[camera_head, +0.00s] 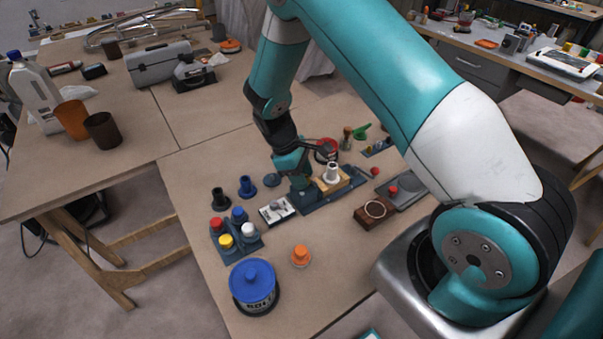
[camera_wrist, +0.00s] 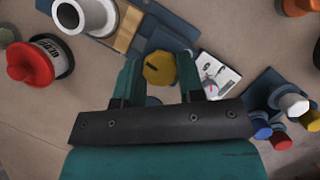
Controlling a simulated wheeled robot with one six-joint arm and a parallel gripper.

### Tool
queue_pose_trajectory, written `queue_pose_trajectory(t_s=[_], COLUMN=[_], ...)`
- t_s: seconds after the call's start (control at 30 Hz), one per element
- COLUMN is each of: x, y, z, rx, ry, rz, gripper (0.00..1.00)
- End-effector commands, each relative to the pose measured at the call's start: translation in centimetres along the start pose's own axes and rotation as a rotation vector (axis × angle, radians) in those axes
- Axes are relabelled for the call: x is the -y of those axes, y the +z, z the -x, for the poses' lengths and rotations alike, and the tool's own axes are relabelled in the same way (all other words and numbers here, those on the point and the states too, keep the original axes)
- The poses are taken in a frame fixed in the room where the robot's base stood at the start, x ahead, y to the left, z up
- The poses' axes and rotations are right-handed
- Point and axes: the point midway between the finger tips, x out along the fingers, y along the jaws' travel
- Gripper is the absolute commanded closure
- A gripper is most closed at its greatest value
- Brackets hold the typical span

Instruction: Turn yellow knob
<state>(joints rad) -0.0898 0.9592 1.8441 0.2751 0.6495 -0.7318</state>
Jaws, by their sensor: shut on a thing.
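The yellow knob (camera_wrist: 159,68) shows in the wrist view, with a dark slot mark on its face. My gripper (camera_wrist: 160,80) has one finger on each side of it and is shut on it. The knob sits on a dark blue base (camera_wrist: 165,40). In the head view my gripper (camera_head: 298,185) is down at the left part of the blue base (camera_head: 330,197), and the knob is hidden behind it.
A rack with coloured plugs (camera_head: 236,238), a blue-lidded tin (camera_head: 254,285) and an orange knob (camera_head: 300,256) stand nearby.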

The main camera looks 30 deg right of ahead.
Motion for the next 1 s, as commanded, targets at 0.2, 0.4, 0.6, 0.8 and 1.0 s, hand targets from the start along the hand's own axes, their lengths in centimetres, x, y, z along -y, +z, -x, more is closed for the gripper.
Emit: queue_pose_trajectory(t_s=[0.2,0.4,0.6,0.8,1.0], x=[0.01,0.02,0.02,0.03,0.04], y=[-0.07,-0.07,-0.07,-0.07,-0.04], z=[0.04,0.00,-0.02,-0.03,-0.04], rx=[-0.002,-0.002,-0.002,-0.002,-0.001], ry=[0.032,0.042,0.043,0.043,0.042], rz=[0.072,0.098,0.102,0.101,0.100], gripper=[0.88,0.88,0.88,0.62,0.40])
